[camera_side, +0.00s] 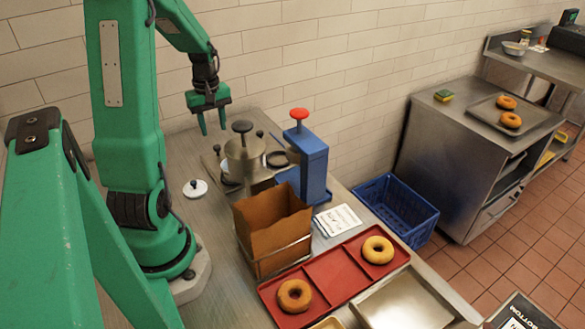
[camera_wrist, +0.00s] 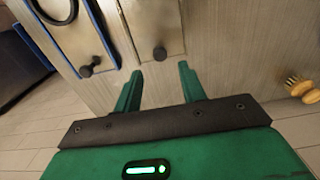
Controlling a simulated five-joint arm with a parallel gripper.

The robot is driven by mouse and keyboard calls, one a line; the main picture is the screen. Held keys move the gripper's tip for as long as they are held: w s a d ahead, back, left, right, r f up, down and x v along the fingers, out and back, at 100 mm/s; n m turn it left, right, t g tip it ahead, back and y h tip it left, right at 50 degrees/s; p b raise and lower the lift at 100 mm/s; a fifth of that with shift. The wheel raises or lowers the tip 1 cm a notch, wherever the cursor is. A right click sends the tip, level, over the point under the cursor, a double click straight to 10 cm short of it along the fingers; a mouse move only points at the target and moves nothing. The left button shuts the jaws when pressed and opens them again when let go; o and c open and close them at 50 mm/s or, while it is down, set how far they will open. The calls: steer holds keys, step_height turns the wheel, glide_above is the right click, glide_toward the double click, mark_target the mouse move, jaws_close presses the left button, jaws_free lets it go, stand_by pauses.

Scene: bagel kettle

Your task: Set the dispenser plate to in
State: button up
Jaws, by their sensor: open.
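The blue dispenser (camera_side: 312,160) with a red knob on top stands right of the metal kettle in the side view. In the wrist view a flat metal plate (camera_wrist: 150,22) with a small dark knob (camera_wrist: 160,53) lies ahead of my fingers. Beside it is a blue-edged part (camera_wrist: 95,35) with another dark knob (camera_wrist: 86,71) and a black ring. I cannot tell for sure which is the dispenser plate, or its setting. My gripper (camera_side: 214,130) is open and empty, above the counter's back left; its fingertips (camera_wrist: 159,68) straddle the view of the middle knob, apparently not touching it.
A metal kettle (camera_side: 243,158) with a black-knobbed lid stands near the dispenser. A brown paper bag (camera_side: 272,232) in a wire holder and a red tray (camera_side: 330,281) with two bagels are in front. A white lid (camera_side: 195,188) lies left. A wooden brush (camera_wrist: 302,88) shows in the wrist view.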

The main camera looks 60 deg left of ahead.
mark_target(217, 146)
steer(key=shift+f, duration=0.1)
steer(key=shift+f, duration=3.75)
steer(key=shift+c, duration=0.2)
jaws_close()
